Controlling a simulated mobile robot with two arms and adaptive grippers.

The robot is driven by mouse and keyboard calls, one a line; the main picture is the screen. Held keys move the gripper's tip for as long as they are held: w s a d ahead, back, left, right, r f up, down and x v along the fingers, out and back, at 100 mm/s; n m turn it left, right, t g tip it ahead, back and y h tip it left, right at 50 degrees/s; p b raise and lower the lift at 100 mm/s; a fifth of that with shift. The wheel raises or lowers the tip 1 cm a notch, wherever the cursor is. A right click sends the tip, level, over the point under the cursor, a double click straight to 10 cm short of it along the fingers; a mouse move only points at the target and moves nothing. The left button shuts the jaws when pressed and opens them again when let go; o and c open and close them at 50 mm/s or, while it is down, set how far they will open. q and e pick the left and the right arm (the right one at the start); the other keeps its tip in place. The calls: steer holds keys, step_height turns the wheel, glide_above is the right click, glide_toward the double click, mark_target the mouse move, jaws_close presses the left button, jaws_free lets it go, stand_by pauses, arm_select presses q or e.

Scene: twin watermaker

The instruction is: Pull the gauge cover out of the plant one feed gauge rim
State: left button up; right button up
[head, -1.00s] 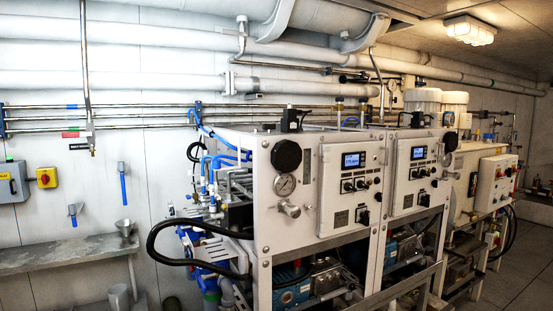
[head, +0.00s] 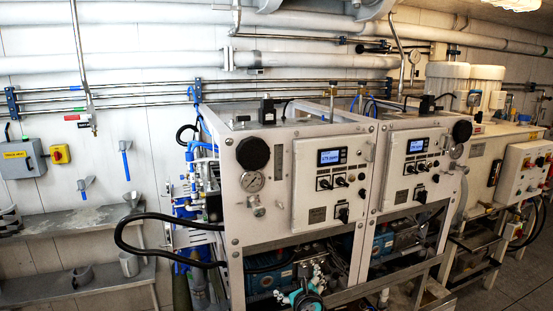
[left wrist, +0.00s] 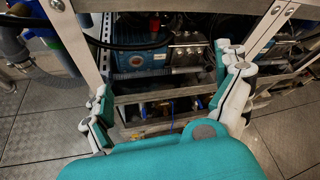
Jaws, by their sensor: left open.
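A black round cover (head: 252,153) sits on the upper left of the plant one front panel (head: 262,225), apparently over a gauge face, which is hidden. Directly below it is an uncovered dial gauge (head: 252,181). My left gripper (head: 308,285), teal and white, shows at the bottom edge of the head view, well below and right of the cover and not touching it. In the left wrist view its fingers (left wrist: 168,78) are spread wide with nothing between them. The cover is not in the left wrist view. My right gripper is in neither view.
A black hose (head: 130,225) loops out on the left. The open lower frame holds a blue pump (left wrist: 142,60). Grey shelves (head: 75,222) line the left wall.

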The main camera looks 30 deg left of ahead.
arm_select(q)
step_height(320, 180, up, 23)
steer(key=s+a+m+t+y+p, duration=0.1)
steer(key=s+y+p, duration=0.1)
steer(key=y+p, duration=0.15)
steer(key=y, duration=0.3)
glide_toward(254, 150)
steer(key=shift+g, duration=0.3)
steer(key=p+x, duration=0.2)
steer(key=x, duration=0.1)
steer(key=p+x, duration=0.4)
steer(key=x, duration=0.1)
steer(key=shift+w+a+r, duration=0.2)
steer(key=shift+w+r, duration=0.1)
steer(key=shift+w, duration=0.05)
steer(key=shift+w+a+f+p, duration=0.1)
steer(key=shift+w+a+p, duration=0.25)
steer(key=shift+w+a, duration=0.1)
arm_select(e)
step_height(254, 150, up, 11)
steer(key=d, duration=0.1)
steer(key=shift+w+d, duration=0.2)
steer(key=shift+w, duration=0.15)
arm_select(q)
steer(key=shift+c, duration=0.4)
